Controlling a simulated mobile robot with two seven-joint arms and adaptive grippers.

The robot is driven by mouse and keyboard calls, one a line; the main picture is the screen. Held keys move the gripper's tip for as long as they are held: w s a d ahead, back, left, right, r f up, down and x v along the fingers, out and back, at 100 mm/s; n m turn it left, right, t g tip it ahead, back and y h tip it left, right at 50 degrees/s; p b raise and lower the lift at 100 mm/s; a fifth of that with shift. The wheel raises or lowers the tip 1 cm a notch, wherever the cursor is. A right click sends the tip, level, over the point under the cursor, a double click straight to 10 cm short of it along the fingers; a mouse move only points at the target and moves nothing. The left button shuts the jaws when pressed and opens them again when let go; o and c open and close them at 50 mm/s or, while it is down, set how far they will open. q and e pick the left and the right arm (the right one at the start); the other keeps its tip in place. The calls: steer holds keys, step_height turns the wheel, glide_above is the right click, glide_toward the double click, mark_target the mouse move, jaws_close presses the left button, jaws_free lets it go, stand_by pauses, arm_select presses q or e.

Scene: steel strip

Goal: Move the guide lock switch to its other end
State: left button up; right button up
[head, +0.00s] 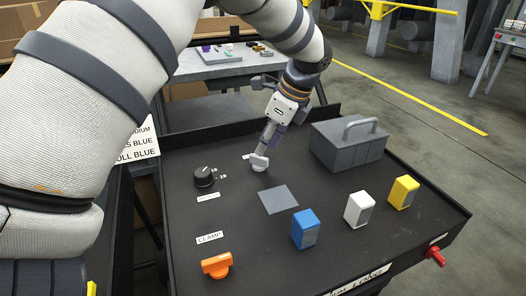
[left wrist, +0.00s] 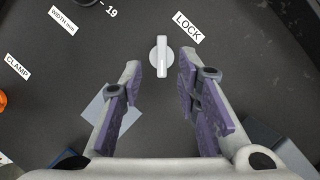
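The guide lock switch (head: 259,163) is a white knob with a raised bar handle on the dark panel, towards its back. In the left wrist view the switch (left wrist: 161,56) lies just beyond the fingertips, beside the LOCK label (left wrist: 187,27), its handle running up and down the picture. My left gripper (head: 267,146) points down at the switch from above. In the left wrist view the left gripper (left wrist: 160,78) is open, its purple-padded fingers spread to either side with nothing between them. I cannot tell its exact height over the switch. My right gripper is not in view.
A black width knob (head: 204,176) and an orange clamp switch (head: 216,264) are to the left. A grey box with a handle (head: 345,147) stands to the right. Blue (head: 304,230), white (head: 359,208) and yellow (head: 403,192) blocks stand near the front. A grey square (head: 279,199) lies mid-panel.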

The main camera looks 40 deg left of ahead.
mark_target(259, 162)
arm_select(q)
steer(key=x, duration=0.4)
steer(key=shift+a+f, duration=0.2)
steer(key=shift+f, duration=0.15)
steer(key=shift+w, duration=0.1)
jaws_close()
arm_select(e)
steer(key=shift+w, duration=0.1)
arm_select(q)
steer(key=shift+n, duration=0.4)
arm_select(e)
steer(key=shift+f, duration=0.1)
arm_select(q)
steer(key=n, duration=0.2)
steer(key=n+g+b, duration=0.1)
steer(key=shift+w+f+n+g+h, duration=0.1)
steer(key=shift+w+n+g+h, duration=0.05)
steer(key=shift+n+g+h, duration=0.2)
steer(key=n+g+h+b, duration=0.1)
steer(key=n, duration=0.3)
steer(key=shift+a+n, duration=0.1)
steer(key=shift+n, duration=0.25)
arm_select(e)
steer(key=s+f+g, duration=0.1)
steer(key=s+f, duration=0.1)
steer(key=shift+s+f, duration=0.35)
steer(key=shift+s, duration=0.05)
arm_select(q)
steer(key=shift+h, duration=0.25)
steer(key=shift+n, duration=0.3)
